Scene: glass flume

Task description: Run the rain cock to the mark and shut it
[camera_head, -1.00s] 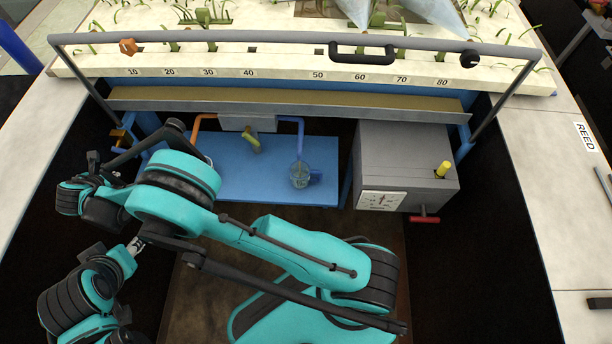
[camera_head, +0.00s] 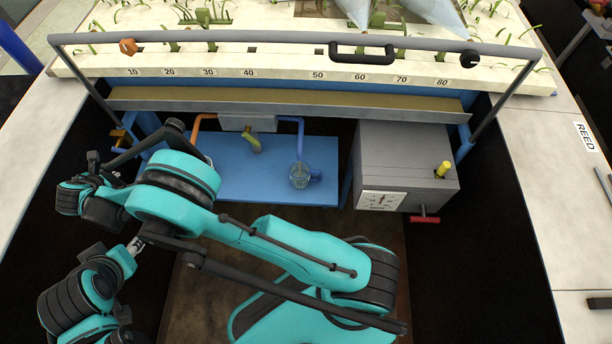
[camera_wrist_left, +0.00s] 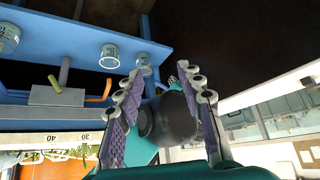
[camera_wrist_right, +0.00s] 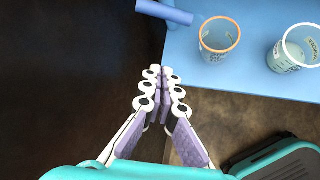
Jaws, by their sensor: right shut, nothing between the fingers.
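A yellow-green lever (camera_head: 252,142) hangs from a small grey box (camera_head: 247,123) between an orange pipe (camera_head: 203,121) and a blue pipe (camera_head: 290,119). It may be the rain cock; it also shows in the left wrist view (camera_wrist_left: 55,83). A clear glass beaker (camera_head: 299,176) stands below the blue pipe; I cannot read its mark or level. In the right wrist view my right gripper (camera_wrist_right: 163,76) is shut and empty, apart from an orange-rimmed beaker (camera_wrist_right: 220,42) and a pale-rimmed beaker (camera_wrist_right: 296,48). My left gripper (camera_wrist_left: 160,78) is open, with a dark rounded part behind its spread fingers.
The beakers stand on a blue shelf (camera_head: 250,190). A grey cabinet (camera_head: 408,152) with a dial (camera_head: 382,201), yellow knob (camera_head: 443,168) and red handle (camera_head: 425,219) stands at right. A grey rail (camera_head: 270,36) spans above. My teal arms cover the lower left.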

